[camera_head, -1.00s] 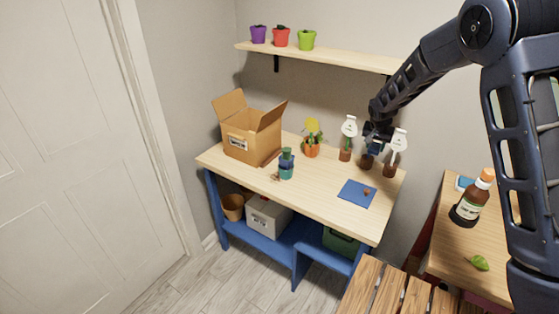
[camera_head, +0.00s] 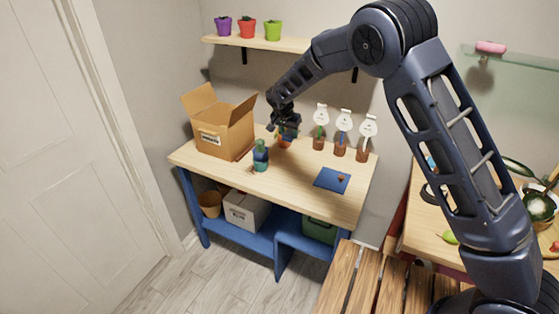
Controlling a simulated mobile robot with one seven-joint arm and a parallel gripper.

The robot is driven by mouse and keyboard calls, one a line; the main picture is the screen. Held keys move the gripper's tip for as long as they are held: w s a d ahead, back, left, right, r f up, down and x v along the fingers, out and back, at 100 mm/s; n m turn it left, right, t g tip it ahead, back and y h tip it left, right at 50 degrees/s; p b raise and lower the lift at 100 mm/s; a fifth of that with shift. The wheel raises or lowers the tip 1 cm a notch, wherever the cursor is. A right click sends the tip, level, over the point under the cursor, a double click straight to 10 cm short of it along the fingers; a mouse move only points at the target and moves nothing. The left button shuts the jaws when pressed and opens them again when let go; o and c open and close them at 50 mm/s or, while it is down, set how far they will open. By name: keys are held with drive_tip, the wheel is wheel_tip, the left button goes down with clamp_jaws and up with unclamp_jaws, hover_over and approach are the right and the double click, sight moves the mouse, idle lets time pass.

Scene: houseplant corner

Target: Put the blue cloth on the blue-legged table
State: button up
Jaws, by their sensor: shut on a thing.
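A blue square of cloth (camera_head: 326,184) lies flat on the light wooden top of the blue-legged table (camera_head: 225,175), near its front right. A small brown thing (camera_head: 340,178) rests on it. My gripper (camera_head: 286,128) is over the back middle of the table, in front of the orange pot (camera_head: 285,143), and hides most of its yellow flower. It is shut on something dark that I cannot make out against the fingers. I cannot tell whether it touches the pot.
A teal bottle-like thing (camera_head: 261,158) and an open cardboard box (camera_head: 222,125) stand left of my gripper. Brown pots with white tags (camera_head: 341,145) stand to the right. A shelf (camera_head: 260,42) with small pots hangs above. The table's front middle is clear.

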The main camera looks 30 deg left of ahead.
sight(289, 167)
wheel_tip(289, 167, down, 16)
drive_tip(key=shift+r, duration=0.1)
idle(0.5)
drive_tip(key=o, duration=1)
drive_tip(key=v, duration=1.2)
drive_tip(key=shift+w+d+r, duration=0.1)
